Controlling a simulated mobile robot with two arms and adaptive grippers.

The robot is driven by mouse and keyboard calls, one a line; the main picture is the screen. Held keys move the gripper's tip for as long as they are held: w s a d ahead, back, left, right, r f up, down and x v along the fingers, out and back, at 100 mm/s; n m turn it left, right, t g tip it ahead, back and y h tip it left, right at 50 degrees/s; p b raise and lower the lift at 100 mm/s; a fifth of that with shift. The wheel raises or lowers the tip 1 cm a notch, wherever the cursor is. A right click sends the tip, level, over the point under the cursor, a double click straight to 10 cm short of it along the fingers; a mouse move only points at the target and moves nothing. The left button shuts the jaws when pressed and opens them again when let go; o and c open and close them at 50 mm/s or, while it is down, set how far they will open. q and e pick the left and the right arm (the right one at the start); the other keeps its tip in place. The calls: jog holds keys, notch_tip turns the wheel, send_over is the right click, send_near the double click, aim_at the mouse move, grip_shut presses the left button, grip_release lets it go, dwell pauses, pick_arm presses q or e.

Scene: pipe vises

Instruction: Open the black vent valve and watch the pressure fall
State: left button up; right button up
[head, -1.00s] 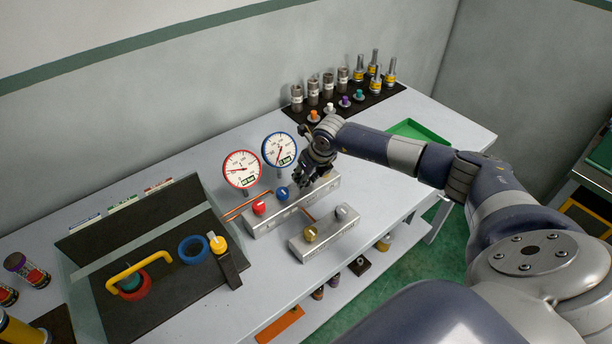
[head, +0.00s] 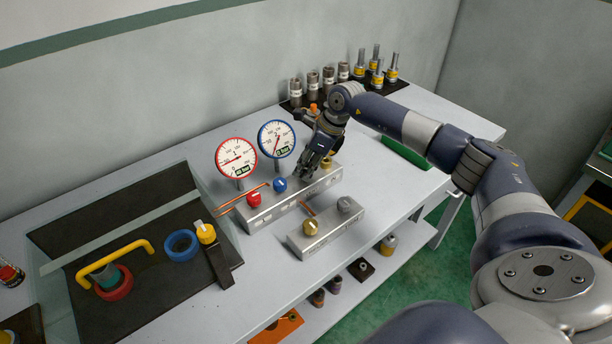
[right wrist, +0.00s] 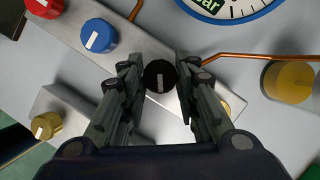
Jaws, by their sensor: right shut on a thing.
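The black valve knob (right wrist: 159,76) with a pale mark sits on the grey manifold block (right wrist: 128,57) in the right wrist view. My right gripper (right wrist: 160,92) is shut on it, one finger on each side. In the head view my right gripper (head: 308,176) points down at the right part of the block and hides the black knob. The red-rimmed gauge (head: 236,158) and the blue-rimmed gauge (head: 277,139) stand behind the block. Their digital readings are too small to read. My left gripper is not in view.
A red knob (head: 253,199) and a blue knob (head: 280,185) sit left of my right gripper. A smaller block (head: 329,232) with two knobs stands in front. Copper pipes run nearby. Fittings stand at the back. A yellow-handled tool (head: 116,253) lies left.

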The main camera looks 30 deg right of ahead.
jog(key=n+b, duration=0.2)
jog(key=n+g+y+b, duration=0.1)
jog(key=n+b, duration=0.1)
jog(key=shift+w+d+f+n, duration=0.1)
jog(key=shift+w+f+n, duration=0.1)
jog(key=shift+n, duration=0.1)
jog(key=shift+r+n+g+y+b, duration=0.15)
jog(key=shift+n+g+b, duration=0.25)
jog(key=shift+n+b, duration=0.3)
jog(key=shift+r+n+g+y+b, duration=0.15)
jog(key=shift+n+g+b, duration=0.3)
jog(key=shift+n, duration=0.75)
jog(key=o, duration=1.1)
jog(key=shift+f, duration=0.1)
jog(key=shift+c, duration=0.2)
jog(key=v, duration=1.2)
jog(key=shift+w, duration=0.1)
